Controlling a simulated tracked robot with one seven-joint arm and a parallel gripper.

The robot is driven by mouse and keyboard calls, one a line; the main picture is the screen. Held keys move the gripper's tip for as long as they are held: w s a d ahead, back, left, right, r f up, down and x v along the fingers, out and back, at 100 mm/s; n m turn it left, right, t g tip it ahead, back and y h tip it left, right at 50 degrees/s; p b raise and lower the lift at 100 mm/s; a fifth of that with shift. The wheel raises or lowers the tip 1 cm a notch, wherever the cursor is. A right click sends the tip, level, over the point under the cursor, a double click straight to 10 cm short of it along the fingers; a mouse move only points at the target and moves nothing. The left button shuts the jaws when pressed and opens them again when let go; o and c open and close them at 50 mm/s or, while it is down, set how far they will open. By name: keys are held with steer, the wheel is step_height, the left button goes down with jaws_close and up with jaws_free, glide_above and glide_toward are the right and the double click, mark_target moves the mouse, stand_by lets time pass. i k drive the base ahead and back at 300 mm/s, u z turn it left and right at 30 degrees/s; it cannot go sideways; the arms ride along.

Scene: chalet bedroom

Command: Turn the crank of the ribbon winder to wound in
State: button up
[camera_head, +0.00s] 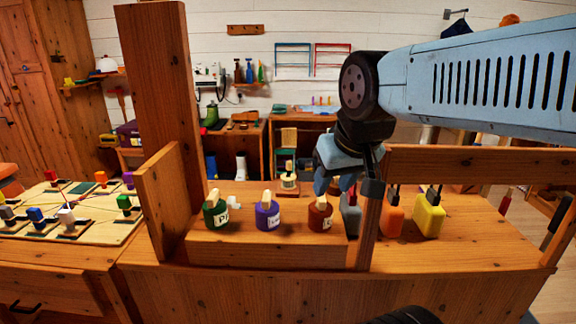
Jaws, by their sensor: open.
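A small cream spool-like thing on a wooden base (288,183) stands behind the front shelf, near the middle of the head view. It may be the ribbon winder, but it is too small to tell, and I cannot make out a crank on it.
A green jar (216,212) and a purple jar (267,213) stand on the raised wooden shelf (270,252). Orange (392,215) and yellow (430,215) blocks stand right of a post. A tall wooden post (160,110) rises at left, beside a board with coloured blocks (85,232).

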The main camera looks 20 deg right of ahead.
mark_target(289, 179)
steer(key=u, duration=0.85)
steer(key=i, duration=0.1)
steer(key=z, duration=3.05)
steer(key=k, duration=1.05)
steer(key=u, duration=1.4)
steer(key=i, duration=1)
steer(key=u, duration=0.15)
